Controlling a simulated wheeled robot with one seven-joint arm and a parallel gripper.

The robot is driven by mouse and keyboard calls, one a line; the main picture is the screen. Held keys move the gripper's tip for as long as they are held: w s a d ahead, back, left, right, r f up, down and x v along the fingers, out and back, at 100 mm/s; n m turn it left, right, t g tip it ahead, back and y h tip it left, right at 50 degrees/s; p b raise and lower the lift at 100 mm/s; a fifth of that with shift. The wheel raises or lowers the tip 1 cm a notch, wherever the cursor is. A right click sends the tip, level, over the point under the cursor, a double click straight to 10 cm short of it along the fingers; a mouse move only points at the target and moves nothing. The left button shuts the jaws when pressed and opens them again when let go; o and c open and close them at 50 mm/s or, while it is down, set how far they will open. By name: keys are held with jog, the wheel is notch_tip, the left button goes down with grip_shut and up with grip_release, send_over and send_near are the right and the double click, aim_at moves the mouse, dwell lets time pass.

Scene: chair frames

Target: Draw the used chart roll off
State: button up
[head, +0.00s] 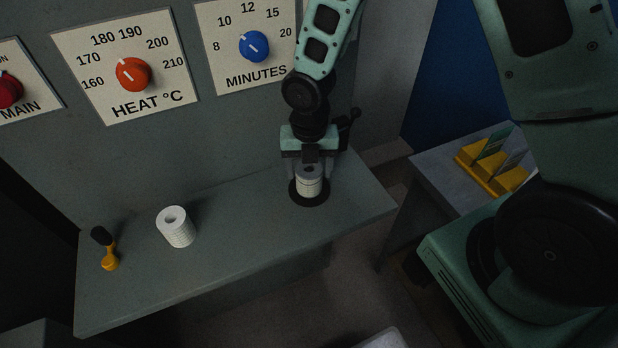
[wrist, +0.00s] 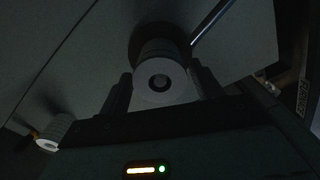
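A pale chart roll (head: 309,187) stands upright on a round black base (head: 297,200) near the right end of the grey shelf. In the wrist view the roll (wrist: 147,86) shows its end and dark central hole. My gripper (head: 308,178) is above it, pointing down, with one finger on each side of the roll. The fingers look open around it; contact is hard to judge in the dim light. A second white roll (head: 177,231) stands apart on the shelf to the left. It also shows at the lower left in the wrist view (wrist: 57,131).
A yellow tool with a black handle (head: 108,254) stands at the shelf's left. Panels with red, orange and blue knobs (head: 253,47) are on the wall behind. A side table (head: 440,172) holds a yellow rack (head: 492,172). The shelf between the rolls is clear.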

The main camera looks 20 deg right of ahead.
jog(key=c, duration=0.5)
jog(key=shift+r+p, duration=0.3)
jog(key=shift+r, duration=0.05)
notch_tip(320, 180, up, 10)
jog(key=p, duration=1)
